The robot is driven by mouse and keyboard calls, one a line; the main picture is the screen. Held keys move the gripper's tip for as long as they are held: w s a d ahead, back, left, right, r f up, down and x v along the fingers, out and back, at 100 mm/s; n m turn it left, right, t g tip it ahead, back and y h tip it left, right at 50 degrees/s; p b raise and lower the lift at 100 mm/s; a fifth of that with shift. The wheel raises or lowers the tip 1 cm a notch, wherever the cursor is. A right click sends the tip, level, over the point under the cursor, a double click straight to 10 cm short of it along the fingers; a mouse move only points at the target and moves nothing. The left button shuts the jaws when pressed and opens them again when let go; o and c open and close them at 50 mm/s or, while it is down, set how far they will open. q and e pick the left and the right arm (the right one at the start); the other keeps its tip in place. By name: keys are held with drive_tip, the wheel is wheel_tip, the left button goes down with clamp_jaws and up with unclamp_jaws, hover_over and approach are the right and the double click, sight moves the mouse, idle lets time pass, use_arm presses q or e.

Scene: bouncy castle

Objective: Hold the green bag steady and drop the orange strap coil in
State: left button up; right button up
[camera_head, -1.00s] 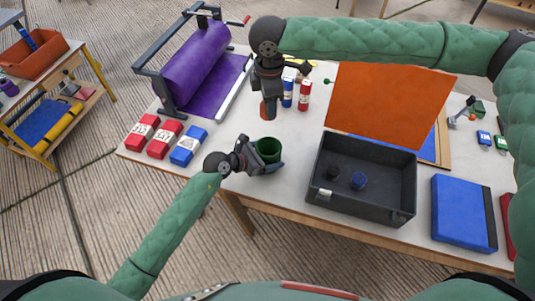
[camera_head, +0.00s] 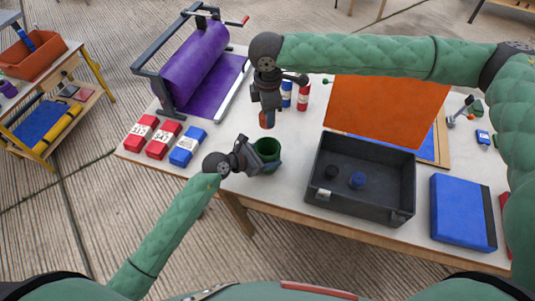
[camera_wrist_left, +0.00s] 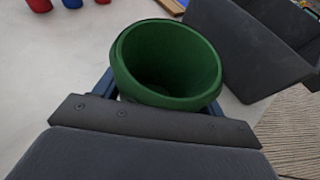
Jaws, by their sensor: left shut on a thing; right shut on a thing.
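The green bag (camera_head: 267,148) stands upright near the table's front edge, with its round mouth open. My left gripper (camera_head: 262,163) is shut on the bag from the near side. In the left wrist view the bag (camera_wrist_left: 165,60) sits between the blue fingers of my left gripper (camera_wrist_left: 160,100); its visible inside is dark and looks empty. My right gripper (camera_head: 267,108) points down and is shut on the orange strap coil (camera_head: 266,120), just behind and above the bag. The coil is partly hidden by the gripper and does not show in the left wrist view.
A dark grey crate (camera_head: 322,158) with a black and a blue round item stands to the right. Two red boxes and a blue box (camera_head: 188,146) lie to the left. Blue and red bottles (camera_head: 304,97) stand behind. An orange sheet (camera_head: 385,108) rises behind the crate.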

wheel_tip(320, 180, down, 9)
drive_tip(key=shift+f, duration=0.2)
idle(1.2)
drive_tip(key=o, duration=1.1)
wheel_tip(320, 180, up, 12)
use_arm(q)
drive_tip(key=o, duration=1.3)
drive_tip(key=shift+a, duration=0.1)
